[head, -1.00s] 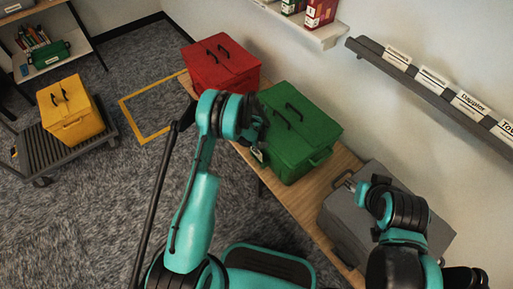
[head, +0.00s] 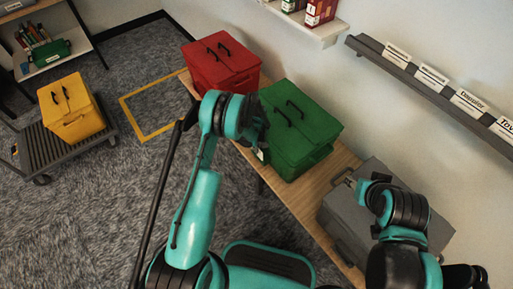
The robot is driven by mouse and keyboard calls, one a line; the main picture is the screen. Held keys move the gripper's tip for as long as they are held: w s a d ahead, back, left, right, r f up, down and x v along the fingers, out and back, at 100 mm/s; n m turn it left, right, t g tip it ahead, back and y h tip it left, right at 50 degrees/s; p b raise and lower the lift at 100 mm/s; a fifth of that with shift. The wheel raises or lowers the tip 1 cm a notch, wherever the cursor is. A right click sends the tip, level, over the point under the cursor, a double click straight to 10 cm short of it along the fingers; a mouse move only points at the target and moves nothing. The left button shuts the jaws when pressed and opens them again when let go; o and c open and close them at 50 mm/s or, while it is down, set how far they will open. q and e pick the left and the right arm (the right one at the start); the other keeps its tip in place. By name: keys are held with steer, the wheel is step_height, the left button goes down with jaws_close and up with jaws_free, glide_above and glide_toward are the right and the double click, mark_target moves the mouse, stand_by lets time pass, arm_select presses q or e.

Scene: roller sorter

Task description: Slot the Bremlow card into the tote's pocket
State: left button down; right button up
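A small white card (head: 262,155) shows at the tips of my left gripper (head: 262,147), against the near left side of the green tote (head: 309,119). The gripper appears shut on it. The card's print is too small to read, and my wrist hides part of the gripper. I cannot tell whether the card touches the tote or its pocket. My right gripper (head: 348,181) is over the left edge of the grey tote (head: 339,211); its fingers are too small to judge.
A red tote (head: 222,62) stands behind the green one on the wooden bench (head: 347,160). A wall rail (head: 420,85) holds several white name cards. A yellow tote (head: 71,108) sits on a cart (head: 42,150) at the left, near an empty yellow floor outline (head: 133,117).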

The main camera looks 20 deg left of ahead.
arm_select(q)
steer(key=shift+s+f, duration=0.1)
steer(key=shift+f, duration=0.25)
steer(key=c, duration=1.6)
jaws_free()
steer(key=shift+c, duration=0.2)
step_height(320, 180, up, 13)
steer(key=shift+f, duration=0.15)
